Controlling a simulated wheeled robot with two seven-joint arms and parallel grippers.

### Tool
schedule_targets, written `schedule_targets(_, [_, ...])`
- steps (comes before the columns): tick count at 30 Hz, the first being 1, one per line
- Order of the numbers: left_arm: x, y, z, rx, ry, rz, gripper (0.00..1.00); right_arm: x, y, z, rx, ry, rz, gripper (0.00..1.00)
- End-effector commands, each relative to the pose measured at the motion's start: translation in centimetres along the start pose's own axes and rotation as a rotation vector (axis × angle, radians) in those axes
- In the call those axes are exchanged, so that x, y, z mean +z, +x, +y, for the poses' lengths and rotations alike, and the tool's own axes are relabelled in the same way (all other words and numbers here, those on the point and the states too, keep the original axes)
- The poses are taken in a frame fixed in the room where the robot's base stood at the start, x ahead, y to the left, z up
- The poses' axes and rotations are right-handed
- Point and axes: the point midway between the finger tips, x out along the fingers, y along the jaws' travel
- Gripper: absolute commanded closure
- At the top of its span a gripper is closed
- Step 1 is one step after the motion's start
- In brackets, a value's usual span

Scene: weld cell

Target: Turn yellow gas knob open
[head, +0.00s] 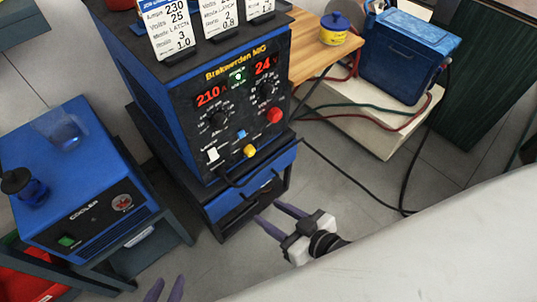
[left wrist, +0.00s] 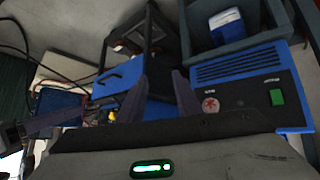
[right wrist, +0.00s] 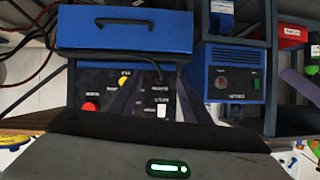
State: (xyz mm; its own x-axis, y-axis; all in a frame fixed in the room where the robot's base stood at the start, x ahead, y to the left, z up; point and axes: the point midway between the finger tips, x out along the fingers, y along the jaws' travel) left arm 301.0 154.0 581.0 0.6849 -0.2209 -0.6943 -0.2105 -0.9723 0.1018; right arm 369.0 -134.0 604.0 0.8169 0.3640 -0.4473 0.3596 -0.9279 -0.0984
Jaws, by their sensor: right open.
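The yellow gas knob (head: 249,151) is on the lower front panel of the blue and black welder (head: 205,130). In the right wrist view the knob (right wrist: 124,81) shows beside the left finger; in the left wrist view a small yellow spot (left wrist: 111,116), likely the knob, is partly hidden. My right gripper (head: 268,218) is open and empty, below and in front of the panel, apart from the knob. My left gripper (head: 165,291) is at the bottom edge of the head view, fingers apart and empty; only its fingertips show there. The knob's marking is too small to read.
A red knob (head: 274,115), a blue knob (head: 241,134) and a white switch (head: 212,155) are close to the yellow knob. A handle and cable are below the panel. The blue cooler (head: 75,180) stands at left. Cables run on the floor at right.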

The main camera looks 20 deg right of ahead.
Motion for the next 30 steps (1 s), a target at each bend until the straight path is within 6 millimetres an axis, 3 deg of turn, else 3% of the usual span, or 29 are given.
schedule_targets(1, [2.0,2.1,-0.2,0.005,-0.003,0.009,0.69,1.2,2.5,1.2,-0.019,-0.028,0.081,0.57])
schedule_targets(4, [3.0,3.5,-0.1,0.012,-0.008,0.023,0.69,0.1,4.7,3.4,-0.025,-0.057,0.233,0.57])
schedule_targets(9, [3.9,4.8,0.0,0.023,-0.016,0.04,0.69,-1.4,6.0,7.5,0.016,-0.086,0.404,0.57])
schedule_targets(12, [4.0,4.9,0.0,0.026,-0.018,0.044,0.69,-2.2,6.2,8.9,0.037,-0.092,0.452,0.57])
schedule_targets(17, [3.9,4.9,0.1,0.027,-0.021,0.048,0.69,-3.5,7.4,9.3,0.046,-0.092,0.472,0.57])
schedule_targets(30, [4.1,5.5,0.1,0.032,-0.037,0.066,0.69,-6.7,14.1,9.4,0.045,-0.091,0.467,0.57])
